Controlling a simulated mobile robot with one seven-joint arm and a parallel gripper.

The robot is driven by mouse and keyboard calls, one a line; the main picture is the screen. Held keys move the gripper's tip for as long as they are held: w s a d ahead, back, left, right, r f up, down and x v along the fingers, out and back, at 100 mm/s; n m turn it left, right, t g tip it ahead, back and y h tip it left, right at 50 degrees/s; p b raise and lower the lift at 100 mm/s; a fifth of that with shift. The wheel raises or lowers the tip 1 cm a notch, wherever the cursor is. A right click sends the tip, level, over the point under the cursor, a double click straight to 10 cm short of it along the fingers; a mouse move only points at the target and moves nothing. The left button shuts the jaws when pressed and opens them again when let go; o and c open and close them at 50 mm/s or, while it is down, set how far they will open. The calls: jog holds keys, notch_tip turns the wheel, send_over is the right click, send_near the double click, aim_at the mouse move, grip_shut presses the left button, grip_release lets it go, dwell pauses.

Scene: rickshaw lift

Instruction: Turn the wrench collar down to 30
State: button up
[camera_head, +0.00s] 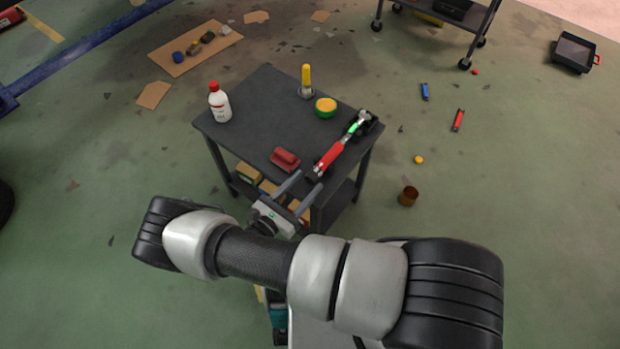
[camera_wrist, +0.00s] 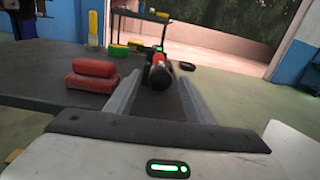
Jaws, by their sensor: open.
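The wrench (camera_head: 335,151) lies along the right edge of the dark table (camera_head: 255,100). It has a red handle at the near end, a small green part near its middle and a metal head at the far end. In the wrist view the wrench (camera_wrist: 159,75) is seen end-on, ahead of and between my fingers. The collar's numbers are too small to read. My gripper (camera_head: 305,184) is open at the table's near edge, its fingers pointing toward the handle's near end. Nothing shows held between the fingers.
Boxes (camera_head: 249,172) sit on the lower shelf. A brown can (camera_head: 408,196) stands on the floor at right.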

aim_at(314, 176)
jog(key=shift+x, duration=1.4)
jog(key=c, duration=1.1)
